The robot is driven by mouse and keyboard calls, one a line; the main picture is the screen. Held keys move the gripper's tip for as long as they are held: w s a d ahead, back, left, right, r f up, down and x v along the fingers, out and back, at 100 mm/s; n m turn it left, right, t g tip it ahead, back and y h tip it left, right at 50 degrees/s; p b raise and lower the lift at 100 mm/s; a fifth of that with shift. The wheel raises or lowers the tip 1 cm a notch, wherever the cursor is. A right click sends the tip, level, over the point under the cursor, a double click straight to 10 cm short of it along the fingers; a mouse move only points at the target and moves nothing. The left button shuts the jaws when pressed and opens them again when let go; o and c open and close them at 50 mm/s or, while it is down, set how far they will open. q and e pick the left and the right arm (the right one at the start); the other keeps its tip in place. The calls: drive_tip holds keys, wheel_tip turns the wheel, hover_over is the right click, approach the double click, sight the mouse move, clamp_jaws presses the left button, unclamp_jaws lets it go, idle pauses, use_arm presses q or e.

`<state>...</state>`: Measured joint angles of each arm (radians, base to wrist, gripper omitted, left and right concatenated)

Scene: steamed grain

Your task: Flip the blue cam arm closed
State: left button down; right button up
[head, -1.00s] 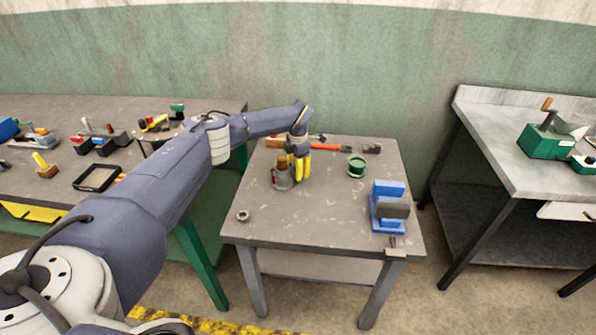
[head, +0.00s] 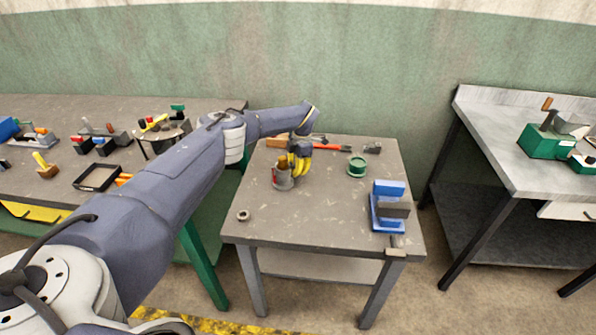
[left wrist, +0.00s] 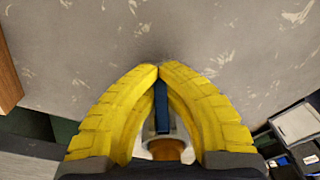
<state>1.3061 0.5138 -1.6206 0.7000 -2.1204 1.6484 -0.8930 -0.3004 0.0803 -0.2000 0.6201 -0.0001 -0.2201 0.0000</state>
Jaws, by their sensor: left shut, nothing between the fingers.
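My left gripper (head: 297,168) has yellow fingers and is close beside a small grey fixture (head: 283,182) with a brown top on the middle table. The fingers overlap the fixture's right side in the head view, and I cannot tell whether they touch it. In the left wrist view the fingertips (left wrist: 158,69) meet and are shut. A narrow blue bar (left wrist: 161,104), which looks like the cam arm, shows behind and between the fingers. Below it is a round brown part (left wrist: 166,148) of the fixture, partly hidden. My right gripper is not in view.
A blue vise (head: 389,208) stands at the table's right front. A green spool (head: 357,166) sits behind it, and a red-handled tool (head: 328,147) lies at the back. A small metal ring (head: 243,215) lies front left. The front middle of the table is clear.

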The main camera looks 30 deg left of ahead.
use_arm(q)
drive_tip(key=shift+s+a+g+y, duration=0.15)
drive_tip(key=shift+g+y, duration=0.25)
drive_tip(key=shift+g, duration=0.2)
drive_tip(key=c, duration=2.2)
unclamp_jaws()
drive_tip(key=c, duration=1.5)
unclamp_jaws()
drive_tip(key=shift+o, duration=0.2)
drive_tip(key=v, duration=1.2)
